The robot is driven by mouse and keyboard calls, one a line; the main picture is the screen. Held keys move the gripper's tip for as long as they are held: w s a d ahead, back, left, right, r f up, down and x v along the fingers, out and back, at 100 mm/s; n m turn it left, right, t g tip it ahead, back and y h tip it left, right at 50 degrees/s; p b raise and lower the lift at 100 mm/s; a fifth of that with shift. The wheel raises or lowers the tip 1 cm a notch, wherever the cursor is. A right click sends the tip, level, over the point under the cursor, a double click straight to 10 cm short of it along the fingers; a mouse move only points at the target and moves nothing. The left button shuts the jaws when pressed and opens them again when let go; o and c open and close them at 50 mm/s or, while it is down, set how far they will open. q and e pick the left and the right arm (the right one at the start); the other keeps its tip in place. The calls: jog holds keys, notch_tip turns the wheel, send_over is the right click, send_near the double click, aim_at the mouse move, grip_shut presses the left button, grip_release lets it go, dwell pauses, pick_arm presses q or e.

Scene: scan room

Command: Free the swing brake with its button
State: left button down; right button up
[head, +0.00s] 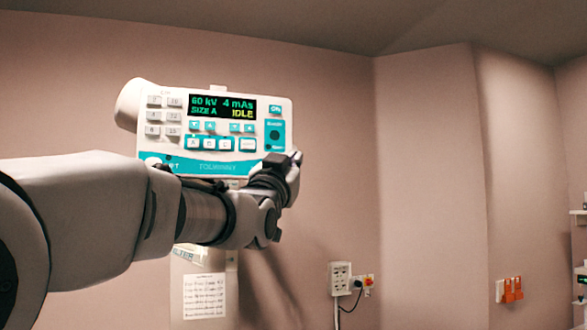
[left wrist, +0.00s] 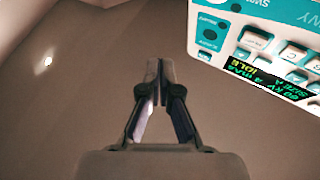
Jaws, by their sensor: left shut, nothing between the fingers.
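A white control head (head: 215,168) with teal panels faces me in the head view. Its display (head: 222,106) reads 60 kV, 4 mAs, SIZE A, IDLE. A teal strip (head: 274,136) on its right side holds a round dark button and a small label, too small to read. The control head also shows upside down at the upper right of the left wrist view (left wrist: 228,58). My left gripper (head: 292,160) is in front of its lower right corner, hiding part of that edge. In the left wrist view the fingertips (left wrist: 158,70) are together and empty, apart from the panel.
A wall socket (head: 340,278) with a cable and orange switches (head: 510,290) are lower right. The space right of the control head is free up to the wall.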

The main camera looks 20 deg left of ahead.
pick_arm(q)
jog(key=w+a+p, duration=0.5)
jog(key=w, duration=0.2)
jog(key=shift+w, duration=0.2)
jog(key=shift+p, duration=0.3)
dwell(1.1)
jog(key=shift+w+a, duration=0.25)
jog(key=shift+w, duration=0.05)
